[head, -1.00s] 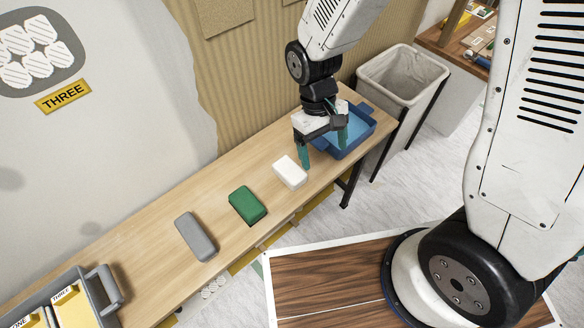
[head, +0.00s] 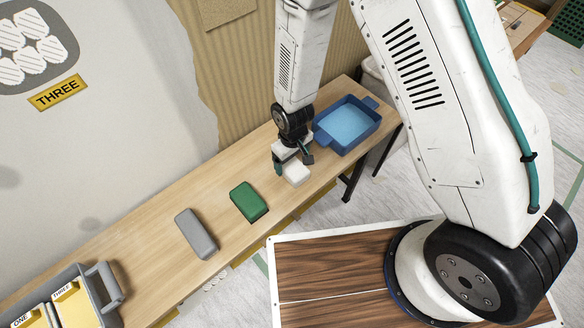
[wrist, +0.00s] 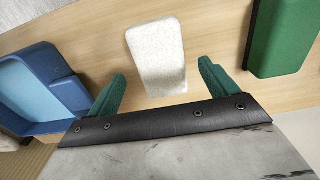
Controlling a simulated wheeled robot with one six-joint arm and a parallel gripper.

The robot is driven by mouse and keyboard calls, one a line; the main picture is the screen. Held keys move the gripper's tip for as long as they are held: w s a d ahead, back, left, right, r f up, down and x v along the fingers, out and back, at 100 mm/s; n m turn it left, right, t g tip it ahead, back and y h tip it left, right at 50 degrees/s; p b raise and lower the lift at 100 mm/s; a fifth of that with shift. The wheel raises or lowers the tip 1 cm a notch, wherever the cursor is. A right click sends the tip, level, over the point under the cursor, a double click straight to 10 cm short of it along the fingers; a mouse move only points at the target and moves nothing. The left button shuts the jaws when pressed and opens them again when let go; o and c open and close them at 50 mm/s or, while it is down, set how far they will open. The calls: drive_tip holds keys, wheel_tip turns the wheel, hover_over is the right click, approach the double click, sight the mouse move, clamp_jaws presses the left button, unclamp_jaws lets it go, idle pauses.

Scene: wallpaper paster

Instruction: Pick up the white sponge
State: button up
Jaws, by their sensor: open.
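The white sponge (head: 296,174) lies on the wooden table, partly hidden by my gripper in the head view. It shows as a pale speckled block in the wrist view (wrist: 157,55). My gripper (head: 293,164) is over the sponge, with its green fingers apart and nothing between them in its grip. In the wrist view my gripper (wrist: 160,90) has a finger to each side of the sponge's near end, and most of the sponge is beyond the fingertips. I cannot tell the exact height of the fingers above the table.
A green sponge (head: 248,202) and a grey block (head: 196,233) lie left of the white sponge on the table (head: 150,220). A blue tray (head: 347,124) with light blue contents stands to the right. A grey box (head: 104,285) with yellow labelled parts is at the lower left.

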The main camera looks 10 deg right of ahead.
sight(292, 165)
wheel_tip(292, 165, down, 4)
drive_tip(key=shift+a+f, duration=0.1)
drive_tip(key=c, duration=1.1)
drive_tip(key=shift+o, duration=0.2)
